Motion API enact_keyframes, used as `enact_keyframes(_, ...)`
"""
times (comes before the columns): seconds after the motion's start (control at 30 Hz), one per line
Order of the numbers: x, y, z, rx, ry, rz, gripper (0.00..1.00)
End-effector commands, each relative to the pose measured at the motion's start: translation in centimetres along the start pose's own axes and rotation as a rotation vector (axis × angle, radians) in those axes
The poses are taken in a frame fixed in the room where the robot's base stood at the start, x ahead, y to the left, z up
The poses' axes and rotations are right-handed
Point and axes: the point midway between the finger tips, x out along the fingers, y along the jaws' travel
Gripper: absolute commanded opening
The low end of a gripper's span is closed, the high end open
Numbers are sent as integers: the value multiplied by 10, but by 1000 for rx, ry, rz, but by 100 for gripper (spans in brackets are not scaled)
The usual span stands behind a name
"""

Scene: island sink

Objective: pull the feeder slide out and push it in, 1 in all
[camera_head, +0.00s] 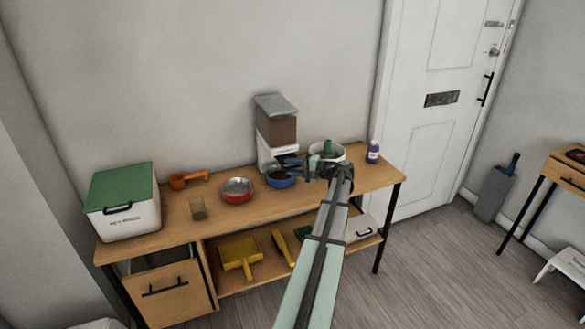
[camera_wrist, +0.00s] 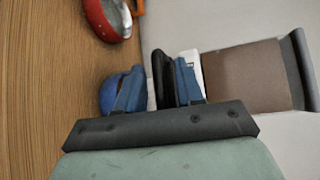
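The feeder has a grey lid, a brown-filled hopper (camera_head: 277,130) and a white base, and stands at the back of the wooden bench against the wall. In the wrist view its hopper (camera_wrist: 243,75) lies to the right. My gripper (camera_head: 291,162) is in front of the feeder's base, above a blue bowl (camera_head: 279,181). In the wrist view its two blue fingers (camera_wrist: 157,85) are apart. A black piece (camera_wrist: 163,72), seemingly the slide's handle, shows between them, nearer the right finger, with a gap on the left. Contact cannot be told.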

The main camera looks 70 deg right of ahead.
Motion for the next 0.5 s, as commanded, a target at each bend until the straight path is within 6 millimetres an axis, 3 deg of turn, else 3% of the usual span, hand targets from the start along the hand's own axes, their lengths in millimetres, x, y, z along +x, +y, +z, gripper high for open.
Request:
enact_keyframes(0.27,-10,0,0,0,1,0,37)
enact_keyframes(0.5,-51,0,0,0,3,-1,37)
